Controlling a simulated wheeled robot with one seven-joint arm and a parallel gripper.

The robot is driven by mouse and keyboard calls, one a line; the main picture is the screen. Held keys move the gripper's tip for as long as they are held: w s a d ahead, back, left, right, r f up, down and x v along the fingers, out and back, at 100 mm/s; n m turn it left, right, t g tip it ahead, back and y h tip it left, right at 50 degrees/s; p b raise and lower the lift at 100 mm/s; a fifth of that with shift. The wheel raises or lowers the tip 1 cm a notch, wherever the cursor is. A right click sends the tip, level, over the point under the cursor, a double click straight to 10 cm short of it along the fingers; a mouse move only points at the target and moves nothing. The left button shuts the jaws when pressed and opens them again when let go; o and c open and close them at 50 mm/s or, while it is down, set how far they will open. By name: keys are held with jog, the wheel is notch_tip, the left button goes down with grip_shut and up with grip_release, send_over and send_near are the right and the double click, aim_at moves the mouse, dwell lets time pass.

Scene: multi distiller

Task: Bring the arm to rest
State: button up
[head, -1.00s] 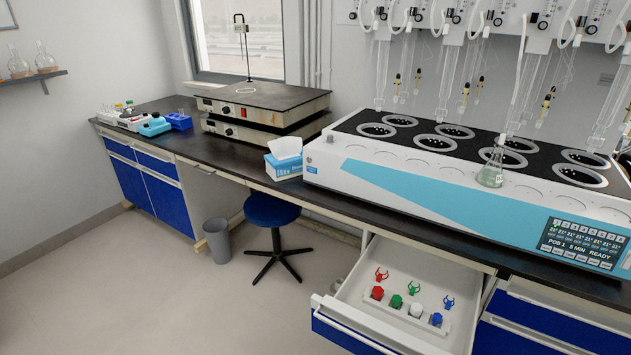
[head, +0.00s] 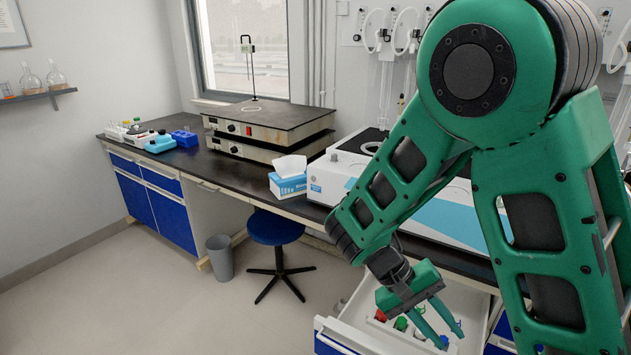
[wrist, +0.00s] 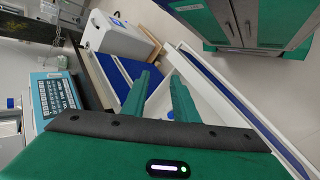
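My arm is green and reaches across the right half of the head view. My gripper (head: 452,340) points down over the open white drawer (head: 352,332). Its two fingers are apart with nothing seen between them. In the wrist view my gripper (wrist: 163,76) also shows two separate green fingers over the white drawer. In the drawer, a red cap (head: 380,316), a green cap (head: 401,324) and a blue piece show close by the fingers. I cannot tell how far above them the fingers are.
The distiller (head: 345,172) on the bench is partly hidden behind my arm. A tissue box (head: 288,185), a stacked hotplate (head: 262,130), a blue stool (head: 273,228) and a grey bin (head: 219,259) stand to the left. The floor at lower left is clear.

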jog(key=s+d+r+m+t+y, duration=0.3)
jog(key=s+d+r+m+y, duration=0.2)
jog(key=s+d+r+y, duration=0.3)
jog(key=shift+s+d+r+m+t, duration=0.35)
jog(key=shift+s+d+r, duration=1.55)
jog(key=shift+s+d, duration=1.45)
jog(key=shift+w+d, duration=0.2)
jog(key=shift+w, duration=0.1)
jog(key=shift+w+f, duration=0.25)
jog(key=shift+w, duration=0.35)
